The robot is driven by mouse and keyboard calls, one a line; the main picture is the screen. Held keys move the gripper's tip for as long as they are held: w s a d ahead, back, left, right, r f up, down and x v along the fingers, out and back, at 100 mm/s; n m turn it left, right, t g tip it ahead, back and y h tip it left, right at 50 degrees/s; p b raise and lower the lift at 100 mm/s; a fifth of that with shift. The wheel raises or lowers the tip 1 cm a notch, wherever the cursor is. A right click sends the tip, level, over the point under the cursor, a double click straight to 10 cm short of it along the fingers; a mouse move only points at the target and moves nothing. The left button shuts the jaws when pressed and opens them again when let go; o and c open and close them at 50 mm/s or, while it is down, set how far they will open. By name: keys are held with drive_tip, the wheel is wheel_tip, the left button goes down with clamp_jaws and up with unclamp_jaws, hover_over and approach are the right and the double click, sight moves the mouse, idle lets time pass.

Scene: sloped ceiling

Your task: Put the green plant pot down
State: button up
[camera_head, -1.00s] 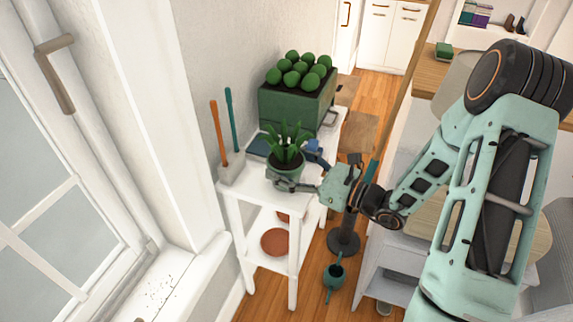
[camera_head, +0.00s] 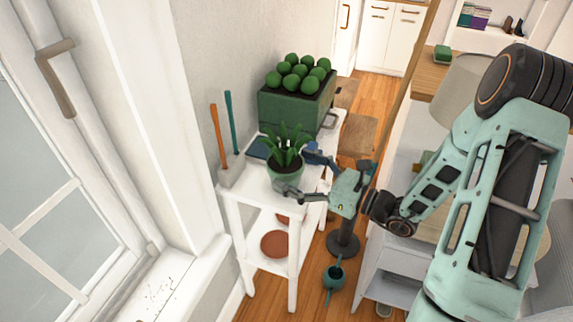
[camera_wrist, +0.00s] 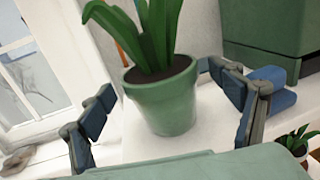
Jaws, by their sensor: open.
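The green plant pot (camera_head: 285,174), with a leafy plant in it, stands upright on the top of a white shelf table (camera_head: 258,189). My gripper (camera_head: 294,171) is open at the pot's right side, with its fingers spread around the pot. In the wrist view the pot (camera_wrist: 165,103) sits between the open fingers, one to its left and one to its right, with gaps on both sides. The pot's base appears to rest on the white top.
A large green planter (camera_head: 292,105) with round green plants stands behind the pot. A grey holder (camera_head: 231,170) with orange- and teal-handled tools is at the left. Terracotta dishes (camera_head: 275,243) lie on the lower shelf. A watering can (camera_head: 334,275) is on the floor.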

drive_tip(key=v, duration=0.9)
drive_tip(key=shift+s+d+p, duration=0.2)
drive_tip(key=shift+d+p, duration=0.05)
drive_tip(key=shift+p, duration=0.2)
